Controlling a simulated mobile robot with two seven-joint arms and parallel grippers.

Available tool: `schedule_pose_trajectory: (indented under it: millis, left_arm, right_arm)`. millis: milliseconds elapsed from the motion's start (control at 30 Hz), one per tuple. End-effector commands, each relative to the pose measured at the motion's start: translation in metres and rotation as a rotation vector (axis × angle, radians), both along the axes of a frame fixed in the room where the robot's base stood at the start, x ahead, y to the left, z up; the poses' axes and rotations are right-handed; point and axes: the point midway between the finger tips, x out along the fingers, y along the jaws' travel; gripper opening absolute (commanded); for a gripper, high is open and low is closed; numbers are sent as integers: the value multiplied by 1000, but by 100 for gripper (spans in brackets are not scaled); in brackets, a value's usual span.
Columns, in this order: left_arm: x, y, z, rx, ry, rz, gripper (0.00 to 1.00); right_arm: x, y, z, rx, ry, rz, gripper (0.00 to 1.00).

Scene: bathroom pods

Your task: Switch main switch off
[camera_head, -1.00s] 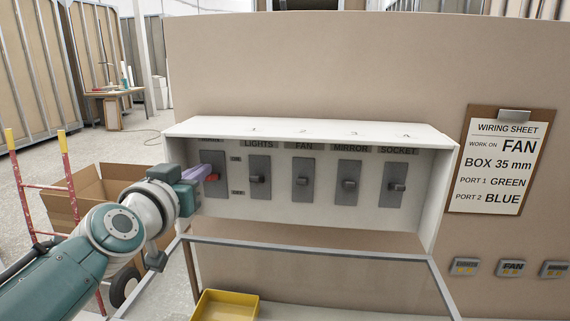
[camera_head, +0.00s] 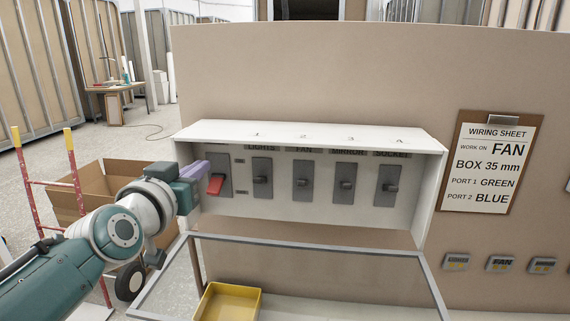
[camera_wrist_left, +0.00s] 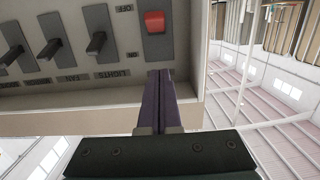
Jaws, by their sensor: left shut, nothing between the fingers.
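The main switch is the leftmost in the white switch box (camera_head: 300,134), with a red handle (camera_head: 215,184) on a grey plate. The handle slants downward; in the wrist view, which is upside down, the red handle (camera_wrist_left: 154,21) sits toward the OFF label, away from ON. My left gripper (camera_head: 203,167) is shut and empty, its purple fingers just above and left of the handle. In the wrist view the fingertips (camera_wrist_left: 160,74) show apart from the handle. My right gripper is not in view.
Several grey switches, such as LIGHTS (camera_head: 262,180) and FAN (camera_head: 302,181), stand to the right. The box's framed clear cover (camera_head: 310,243) hangs open below. A yellow tray (camera_head: 228,303) lies under it. A wiring sheet (camera_head: 491,160) hangs at right.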

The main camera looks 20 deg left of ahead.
Motion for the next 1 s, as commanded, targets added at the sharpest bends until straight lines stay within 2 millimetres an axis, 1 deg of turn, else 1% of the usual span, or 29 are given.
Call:
schedule_pose_trajectory:
  millis: [33,200,333,433,567,1000]
  left_arm:
    - [-12,-3,-26,-1,14,-1,0]
    - [-39,-10,-53,-2,12,-2,0]
    - [-55,-14,-66,-2,11,-2,0]
    - [-62,-15,-72,-1,9,-2,0]
    - [-67,-16,-75,-2,8,-1,0]
    - [-67,-16,-74,-2,8,-1,0]
  right_arm:
    - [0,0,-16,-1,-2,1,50]
    - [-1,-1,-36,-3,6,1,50]
    - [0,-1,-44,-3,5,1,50]
    - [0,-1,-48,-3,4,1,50]
    - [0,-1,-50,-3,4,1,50]
    - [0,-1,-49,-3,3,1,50]
